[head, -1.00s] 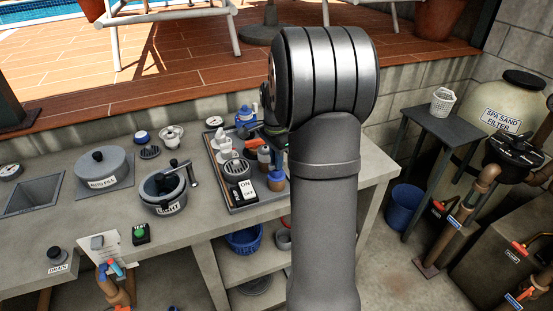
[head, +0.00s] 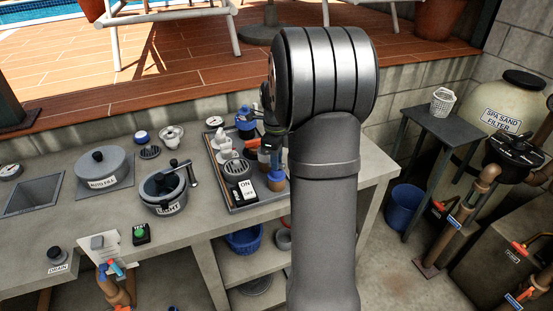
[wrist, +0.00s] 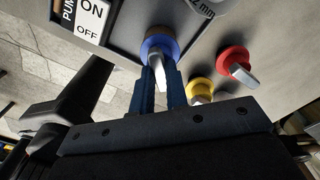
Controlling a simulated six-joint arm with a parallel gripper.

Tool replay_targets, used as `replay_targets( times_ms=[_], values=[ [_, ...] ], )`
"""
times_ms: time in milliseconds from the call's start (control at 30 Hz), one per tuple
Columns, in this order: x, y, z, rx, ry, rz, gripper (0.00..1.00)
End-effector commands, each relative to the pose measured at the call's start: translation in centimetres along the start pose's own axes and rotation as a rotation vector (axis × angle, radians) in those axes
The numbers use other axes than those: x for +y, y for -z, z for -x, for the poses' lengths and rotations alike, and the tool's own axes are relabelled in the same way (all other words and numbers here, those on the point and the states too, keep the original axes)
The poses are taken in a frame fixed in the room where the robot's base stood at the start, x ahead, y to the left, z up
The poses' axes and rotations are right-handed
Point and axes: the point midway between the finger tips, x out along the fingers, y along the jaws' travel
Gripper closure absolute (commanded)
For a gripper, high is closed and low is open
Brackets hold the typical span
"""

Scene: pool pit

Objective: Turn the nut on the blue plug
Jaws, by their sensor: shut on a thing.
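The blue plug (wrist: 159,43) sits at the edge of the panel in the wrist view, a round blue collar with a pale wing-like nut (wrist: 157,58) on it. My gripper (wrist: 161,76) is shut on this nut, with one dark blue finger on each side. The fingers hide part of the nut. In the head view the blue plug (head: 276,178) shows at the right side of the tray, and my arm covers most of the gripper there.
In the wrist view a yellow plug (wrist: 200,91) and a red plug (wrist: 233,60) stand to the right of the blue one. In the head view an ON/OFF switch (head: 242,190) lies close on the left. The grey tray (head: 247,208) rests on the bench.

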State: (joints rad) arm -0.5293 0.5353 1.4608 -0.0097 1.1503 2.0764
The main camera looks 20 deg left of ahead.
Motion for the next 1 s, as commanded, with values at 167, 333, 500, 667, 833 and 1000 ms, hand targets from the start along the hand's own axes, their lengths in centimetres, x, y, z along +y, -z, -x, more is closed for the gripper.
replay_targets(
  times_ms=[167, 333, 500, 667, 833, 1000],
  values=[
    [-0.02, -0.01, 0.02, 0.0, 0.0, -0.168, 1.0],
    [-0.02, 0.0, 0.01, 0.0, -0.001, -0.321, 1.0],
    [-0.02, 0.0, 0.01, 0.0, -0.002, -0.455, 1.0],
    [-0.02, 0.0, 0.01, 0.0, -0.002, -0.551, 1.0],
    [-0.02, 0.0, 0.01, 0.0, -0.002, -0.619, 1.0],
    [-0.02, 0.0, 0.01, 0.0, -0.003, -0.655, 1.0]
  ],
)
